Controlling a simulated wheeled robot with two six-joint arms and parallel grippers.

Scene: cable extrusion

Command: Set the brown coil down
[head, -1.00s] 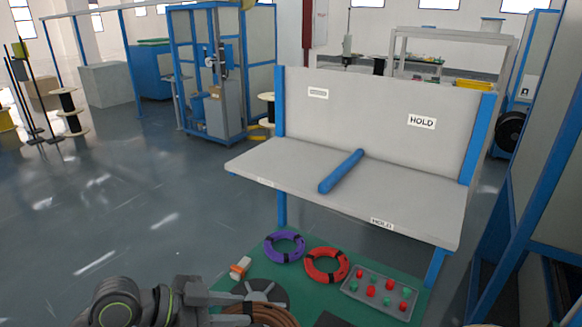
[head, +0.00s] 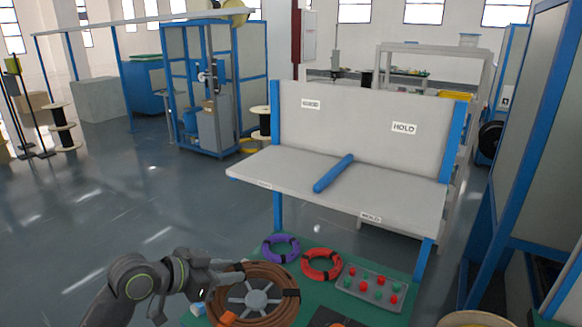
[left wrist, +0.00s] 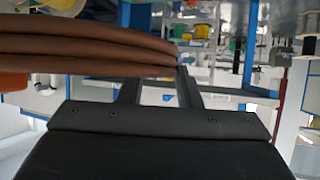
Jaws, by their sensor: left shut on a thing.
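The brown coil (head: 287,309) is a thick ring of cable over the green mat in the head view. A grey spoked disc (head: 256,297) shows through its middle. My left gripper (head: 232,271) is shut on the coil's far left edge. In the left wrist view the coil's brown strands (left wrist: 85,45) cross the upper left and reach the fingers (left wrist: 158,85). I cannot tell whether the coil touches the disc or hangs just above it. My right gripper is not in view.
A purple coil (head: 281,237), a red coil (head: 304,267) and a grey tray (head: 372,299) of red and green buttons lie on the green mat (head: 322,298). Behind stands a grey bench (head: 270,170) with a blue rod (head: 333,173). An orange item (head: 227,319) is beside the coil.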

